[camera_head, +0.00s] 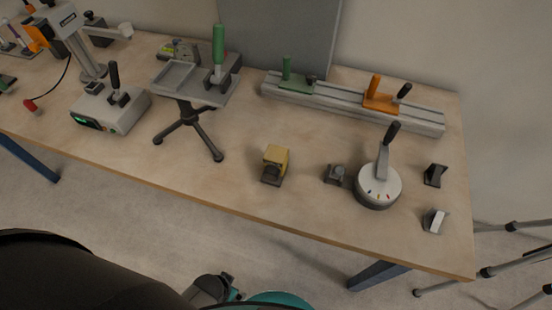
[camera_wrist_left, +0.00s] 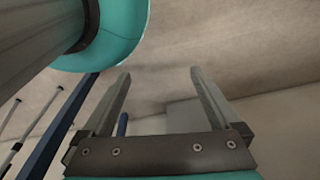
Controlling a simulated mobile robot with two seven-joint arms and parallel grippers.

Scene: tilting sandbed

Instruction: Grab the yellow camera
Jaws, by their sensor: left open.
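The yellow camera (camera_head: 276,160) stands on the wooden table near its front edge, around the middle of the head view. It is a small yellow block with a dark grey front part. Nothing touches it. In the left wrist view my left gripper (camera_wrist_left: 158,85) has its two fingers wide apart with nothing between them; that view shows floor and wall, not the yellow camera. In the head view, part of an arm of mine shows at the bottom edge, below the table's front edge. My right gripper is not seen.
The table (camera_head: 210,185) has clear room around the camera. A tripod stand with a tray (camera_head: 178,76) is to its left. A small dark block (camera_head: 337,174) and a round dial with a lever (camera_head: 378,185) are to its right. A rail (camera_head: 330,100) lies behind.

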